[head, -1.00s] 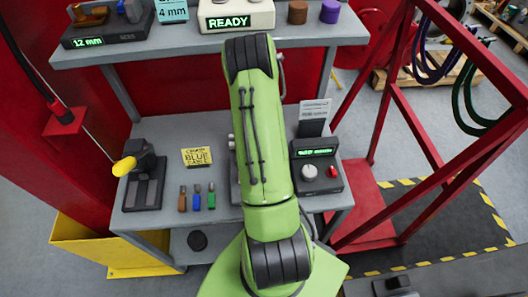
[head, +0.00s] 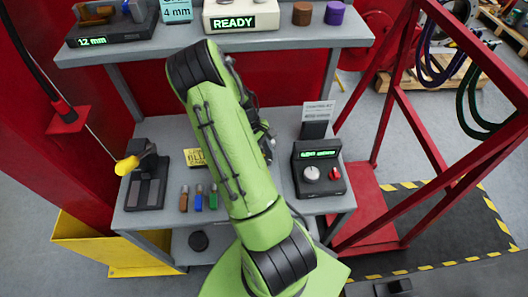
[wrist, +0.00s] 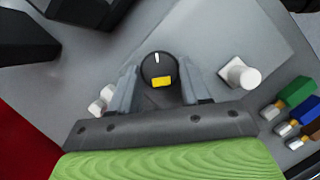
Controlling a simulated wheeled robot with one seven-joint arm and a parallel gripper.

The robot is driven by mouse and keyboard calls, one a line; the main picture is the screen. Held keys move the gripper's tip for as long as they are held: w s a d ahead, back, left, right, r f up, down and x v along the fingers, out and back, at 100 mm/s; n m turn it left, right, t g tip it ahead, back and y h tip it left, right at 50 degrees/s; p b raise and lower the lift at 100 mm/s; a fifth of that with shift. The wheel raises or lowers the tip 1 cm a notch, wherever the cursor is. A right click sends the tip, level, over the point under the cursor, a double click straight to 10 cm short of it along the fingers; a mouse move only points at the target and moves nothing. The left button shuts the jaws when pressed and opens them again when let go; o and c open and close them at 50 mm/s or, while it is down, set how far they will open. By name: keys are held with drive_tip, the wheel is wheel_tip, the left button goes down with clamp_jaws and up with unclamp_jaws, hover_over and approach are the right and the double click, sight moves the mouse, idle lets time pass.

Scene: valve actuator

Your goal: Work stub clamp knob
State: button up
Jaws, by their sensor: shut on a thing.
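In the wrist view a round black knob (wrist: 154,66) with a white pointer line and a yellow patch stands on a grey plate (wrist: 205,50). My gripper (wrist: 160,80) has one finger on each side of the knob and is shut on it. The pointer line is toward the top of the picture. In the head view my green arm hides the knob and most of my gripper. I take this knob to be the stub clamp knob; no label shows on it.
A white peg (wrist: 240,74) stands right of the knob. Blue, green and brown-handled pieces lie at right, also seen in the head view beside a yellow card (head: 194,157). A control box (head: 319,168) with a lit display is right of my arm; a shelf (head: 130,48) runs above.

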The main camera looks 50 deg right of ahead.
drive_tip(key=n+h, duration=0.1)
drive_tip(key=n, duration=0.2)
drive_tip(key=n+t+h, duration=0.1)
drive_tip(key=n, duration=0.2)
drive_tip(key=shift+a+p, duration=0.2)
drive_tip(key=shift+p, duration=0.2)
idle(0.3)
drive_tip(key=o, duration=1.1)
drive_tip(key=shift+c, duration=0.2)
drive_tip(key=p+v, duration=0.2)
drive_tip(key=v, duration=1.3)
drive_tip(key=shift+a+r, duration=0.25)
drive_tip(key=shift+r, duration=0.1)
drive_tip(key=shift+w, duration=0.1)
